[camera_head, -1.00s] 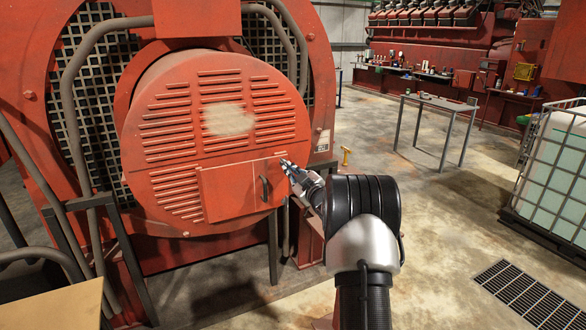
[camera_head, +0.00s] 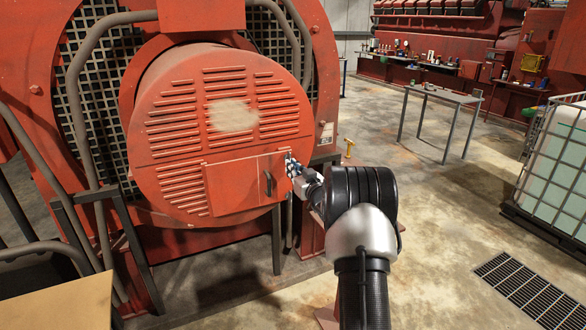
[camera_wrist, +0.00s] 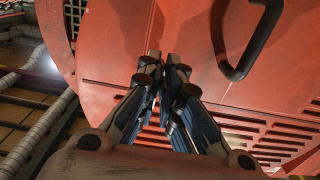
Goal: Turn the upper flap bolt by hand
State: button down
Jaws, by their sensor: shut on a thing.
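The flap (camera_head: 232,190) is a red rectangular panel low on the round louvred red cover, with a dark bar handle (camera_head: 268,183) near its right side. The handle also shows at the upper right in the wrist view (camera_wrist: 238,62). My gripper (camera_head: 290,159) is at the flap's upper right corner, right of and above the handle. In the wrist view my gripper's fingers (camera_wrist: 163,66) come close together against the red surface. They are shut on the upper flap bolt, which the fingertips hide.
The round cover (camera_head: 165,120) stands out from the red engine housing. Bent grey pipes (camera_head: 75,95) and railings stand at the left. A grey table (camera_head: 440,95) and a caged white tank (camera_head: 555,160) stand at the right.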

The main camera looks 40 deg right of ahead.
jog(key=shift+s, duration=0.1)
dwell(0.3)
jog(key=c, duration=1.8)
grip_release()
jog(key=v, duration=1.2)
